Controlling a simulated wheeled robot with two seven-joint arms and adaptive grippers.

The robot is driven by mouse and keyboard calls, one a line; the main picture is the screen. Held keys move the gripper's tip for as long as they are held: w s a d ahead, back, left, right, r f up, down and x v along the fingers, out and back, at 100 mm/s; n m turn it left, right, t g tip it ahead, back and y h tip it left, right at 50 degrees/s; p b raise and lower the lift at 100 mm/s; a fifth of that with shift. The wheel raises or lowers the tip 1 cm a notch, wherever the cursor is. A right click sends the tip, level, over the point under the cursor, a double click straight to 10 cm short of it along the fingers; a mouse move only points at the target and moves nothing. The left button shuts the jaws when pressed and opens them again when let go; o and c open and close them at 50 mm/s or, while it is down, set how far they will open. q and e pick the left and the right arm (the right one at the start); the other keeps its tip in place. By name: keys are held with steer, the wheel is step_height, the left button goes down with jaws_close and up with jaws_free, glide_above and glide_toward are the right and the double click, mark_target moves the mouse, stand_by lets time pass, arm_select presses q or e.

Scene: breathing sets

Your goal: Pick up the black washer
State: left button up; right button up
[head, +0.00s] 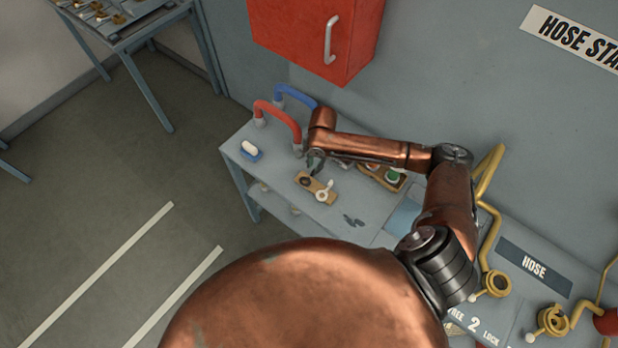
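A small wooden board (315,187) lies on the grey bench (345,203). A small dark round piece (305,181), which looks like the black washer, lies at its left end. A white ring-shaped part (324,193) is at its right end. My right arm reaches over the bench from the right. My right gripper (315,165) points down just above the board's far edge, close to the dark piece. It is small and dark here, so its finger gap and any contact are unclear. My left gripper is not in view.
Red (280,114) and blue (296,95) hoses arch at the bench's back left, near a white object in a blue dish (250,150). A tray with a green-topped item (393,175) is right of the board. A red cabinet (315,35) hangs above.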

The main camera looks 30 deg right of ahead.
mark_target(313, 170)
steer(key=f, duration=0.4)
steer(key=shift+w+a+f, duration=0.1)
steer(key=shift+w+f, duration=0.1)
steer(key=shift+f, duration=0.05)
jaws_close()
